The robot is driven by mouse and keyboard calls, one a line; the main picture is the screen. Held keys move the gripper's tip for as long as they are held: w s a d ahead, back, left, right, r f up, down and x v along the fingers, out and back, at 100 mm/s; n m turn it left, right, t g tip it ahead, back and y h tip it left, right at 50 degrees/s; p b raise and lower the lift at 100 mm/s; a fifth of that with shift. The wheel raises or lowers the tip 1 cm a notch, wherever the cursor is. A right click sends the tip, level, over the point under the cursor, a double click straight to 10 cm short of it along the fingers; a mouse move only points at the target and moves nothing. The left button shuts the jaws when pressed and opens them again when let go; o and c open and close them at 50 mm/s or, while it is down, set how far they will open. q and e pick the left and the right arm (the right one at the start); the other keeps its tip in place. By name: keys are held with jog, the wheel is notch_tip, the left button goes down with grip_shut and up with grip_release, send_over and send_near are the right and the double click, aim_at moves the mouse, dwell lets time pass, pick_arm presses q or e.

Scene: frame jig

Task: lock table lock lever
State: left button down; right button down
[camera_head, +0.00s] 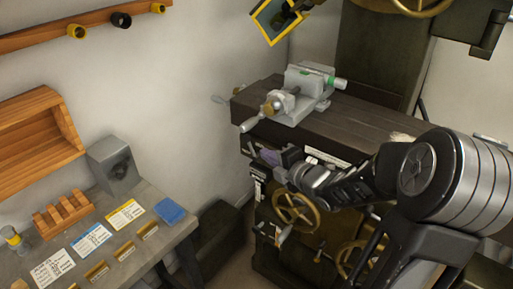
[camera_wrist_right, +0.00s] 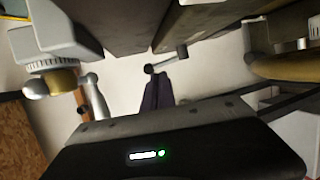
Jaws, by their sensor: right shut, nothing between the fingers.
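The table lock lever (camera_wrist_right: 166,61) is a small dark lever with a round knob end, under the table edge in the right wrist view. My right gripper (camera_head: 268,157) is at the front face of the machine table (camera_head: 340,115), just below its edge. Its purple-grey fingers (camera_wrist_right: 158,92) are shut and empty. In the right wrist view the fingertips are very close to the lever's knob end; I cannot tell whether they touch it. In the head view I cannot make out the lever clearly beside the gripper. My left gripper is not in view.
A grey vise (camera_head: 305,88) with a handle stands on the table above my gripper. A brass handwheel (camera_head: 296,212) is just below it. A side bench (camera_head: 150,215) with cards and a blue block (camera_head: 170,211) stands to the left.

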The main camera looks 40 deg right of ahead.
aim_at(250, 145)
jog(key=p+x, duration=0.1)
jog(key=x, duration=0.5)
jog(key=shift+w+p, duration=0.15)
jog(key=shift+p, duration=0.15)
jog(key=shift+f, duration=0.1)
jog(key=shift+b, duration=0.35)
jog(key=shift+w, duration=0.1)
